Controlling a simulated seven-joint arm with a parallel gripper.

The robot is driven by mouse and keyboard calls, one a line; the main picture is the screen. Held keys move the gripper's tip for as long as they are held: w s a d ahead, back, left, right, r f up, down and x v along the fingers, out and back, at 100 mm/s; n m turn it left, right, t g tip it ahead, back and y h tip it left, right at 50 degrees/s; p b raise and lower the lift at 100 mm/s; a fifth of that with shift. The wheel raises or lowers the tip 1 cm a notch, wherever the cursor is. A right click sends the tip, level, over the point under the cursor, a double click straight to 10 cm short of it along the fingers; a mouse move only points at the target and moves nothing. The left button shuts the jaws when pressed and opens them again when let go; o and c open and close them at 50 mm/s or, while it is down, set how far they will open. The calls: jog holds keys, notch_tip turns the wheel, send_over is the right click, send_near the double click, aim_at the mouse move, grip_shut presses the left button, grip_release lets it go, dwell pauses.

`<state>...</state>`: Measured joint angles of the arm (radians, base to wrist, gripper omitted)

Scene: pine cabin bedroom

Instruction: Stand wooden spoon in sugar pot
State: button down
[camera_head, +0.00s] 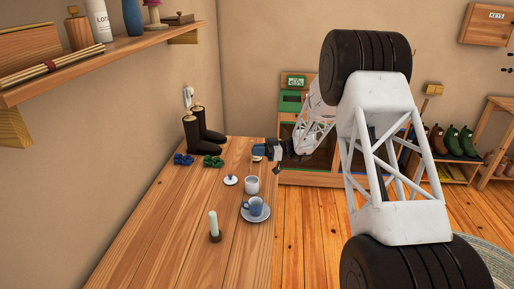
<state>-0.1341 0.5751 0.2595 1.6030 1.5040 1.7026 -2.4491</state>
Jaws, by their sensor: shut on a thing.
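A small white pot (251,185), likely the sugar pot, stands upright and uncovered on the wooden table (165,245). A white lid with a blue knob (231,180) lies just left of it. My gripper (257,151), blue and dark, is over the far right part of the table, beyond the pot and apart from it. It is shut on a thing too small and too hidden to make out. I cannot pick out the wooden spoon; a small pale shape shows by the fingertips.
Black boots (196,134), a blue bow (183,159) and a green bow (213,161) are at the back. The table's left side is clear.

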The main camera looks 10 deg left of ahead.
notch_tip(320, 180, down, 8)
dwell(1.2)
dwell(0.3)
jog(key=c, duration=1.1)
grip_release()
jog(key=shift+c, duration=0.2)
jog(key=shift+d, duration=0.1)
jog(key=v, duration=0.7)
jog(key=shift+d, duration=0.3)
jog(key=shift+w+f, duration=0.1)
jog(key=shift+w, duration=0.05)
